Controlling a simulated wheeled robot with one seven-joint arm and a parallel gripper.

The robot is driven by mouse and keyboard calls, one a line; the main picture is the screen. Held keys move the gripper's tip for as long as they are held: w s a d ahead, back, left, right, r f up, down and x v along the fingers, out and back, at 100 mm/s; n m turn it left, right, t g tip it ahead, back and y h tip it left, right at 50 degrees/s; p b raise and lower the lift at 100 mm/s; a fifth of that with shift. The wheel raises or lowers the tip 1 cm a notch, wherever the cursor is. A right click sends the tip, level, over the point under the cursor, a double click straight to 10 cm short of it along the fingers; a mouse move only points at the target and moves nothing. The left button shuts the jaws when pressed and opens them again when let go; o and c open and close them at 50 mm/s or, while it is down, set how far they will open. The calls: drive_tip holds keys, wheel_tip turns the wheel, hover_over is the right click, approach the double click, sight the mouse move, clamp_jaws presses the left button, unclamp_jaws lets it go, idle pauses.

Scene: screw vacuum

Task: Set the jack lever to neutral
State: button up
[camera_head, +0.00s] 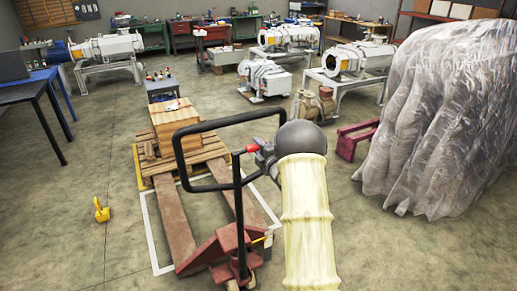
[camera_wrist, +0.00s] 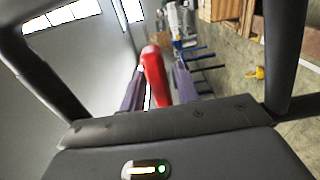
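The pallet jack has a black loop handle (camera_head: 238,120) in the head view, standing upright above the red jack body (camera_head: 222,247). The red-tipped jack lever (camera_head: 252,148) shows at the handle's right side. My gripper (camera_head: 262,152) is right at this lever, reaching in from the right. In the wrist view the red lever (camera_wrist: 154,75) lies between the two fingers of my gripper (camera_wrist: 161,80). The fingers are apart, with a narrow gap to the lever on the right; contact on the left is unclear. The lever's base is hidden. The black handle frame also shows close by in the wrist view (camera_wrist: 285,45).
A wooden pallet with a crate (camera_head: 175,120) sits over the jack's forks. A plastic-covered bulk (camera_head: 440,110) stands at right. A yellow object (camera_head: 102,210) lies on the floor at left. The handle frame surrounds my gripper closely.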

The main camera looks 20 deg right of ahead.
drive_tip(key=shift+o, duration=0.4)
drive_tip(key=shift+s+d, duration=0.1)
drive_tip(key=shift+s, duration=0.35)
drive_tip(key=s+b, duration=0.5)
drive_tip(key=s, duration=1.1)
drive_tip(key=shift+s+d, duration=0.25)
